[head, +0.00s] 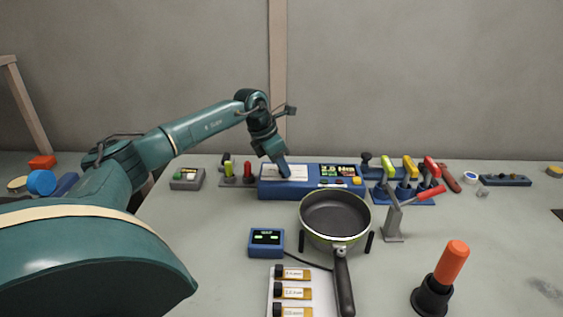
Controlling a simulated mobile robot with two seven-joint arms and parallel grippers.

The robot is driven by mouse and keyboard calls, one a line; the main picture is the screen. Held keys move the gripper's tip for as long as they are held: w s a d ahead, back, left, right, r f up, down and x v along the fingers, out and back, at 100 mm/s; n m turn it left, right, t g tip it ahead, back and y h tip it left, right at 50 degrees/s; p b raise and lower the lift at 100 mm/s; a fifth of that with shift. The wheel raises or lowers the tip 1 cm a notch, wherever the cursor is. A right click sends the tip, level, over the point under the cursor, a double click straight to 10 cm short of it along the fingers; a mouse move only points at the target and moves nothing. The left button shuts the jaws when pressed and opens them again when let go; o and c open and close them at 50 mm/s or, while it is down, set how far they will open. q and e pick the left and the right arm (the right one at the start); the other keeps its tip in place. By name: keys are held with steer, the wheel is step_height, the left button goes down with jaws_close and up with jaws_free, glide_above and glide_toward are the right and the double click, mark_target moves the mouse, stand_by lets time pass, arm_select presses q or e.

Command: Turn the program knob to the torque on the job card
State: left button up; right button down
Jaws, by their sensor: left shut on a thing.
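A blue controller box (310,191) stands at the back middle of the table. Its dark display (339,171) shows a lit reading that looks like 2.5 Nm, with smaller text too fine to read. A white panel (297,174) is on its left half. My left gripper (284,176) comes down onto this panel, shut on the program knob, which the fingers hide. A white sheet (275,300) at the front carries several labelled yellow-and-black items; their print is too small to read surely. I cannot tell which thing is the job card. My right gripper is out of view.
A dark pan (335,214) stands in front of the box, its handle toward me. A small blue display unit (266,242) is left of it. A toggle clamp (394,218) and an orange-handled tool (451,262) stand to the right. The left front table is mostly behind my arm.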

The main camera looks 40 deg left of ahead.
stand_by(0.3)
arm_select(q)
steer(key=o, duration=1)
steer(key=shift+c, duration=0.2)
steer(key=v, duration=1.3)
steer(key=shift+r, duration=0.1)
